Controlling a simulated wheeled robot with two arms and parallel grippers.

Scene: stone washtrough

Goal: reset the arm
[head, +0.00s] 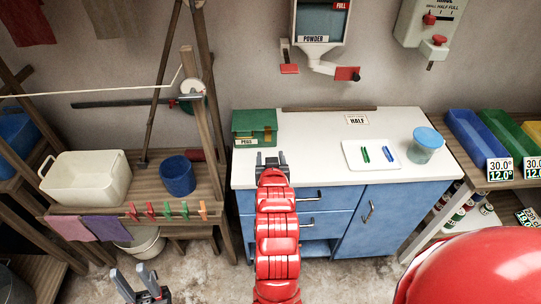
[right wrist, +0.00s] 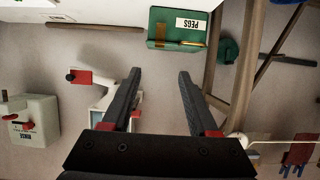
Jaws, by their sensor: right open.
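My right arm is red and segmented and reaches up the middle of the head view. My left gripper (head: 134,277) is low at the left of the head view, above the floor. Its two grey fingers are apart and nothing shows between them. Most of the left arm is out of view.
The counter (head: 310,170) holds a green PEGS box (head: 254,127), a white tray (head: 372,155) with green and blue pegs, and a blue-lidded jar (head: 425,146). A POWDER dispenser (head: 318,25) hangs above. At left, a wooden bench holds a cream tub (head: 87,178) and blue bucket (head: 178,177).

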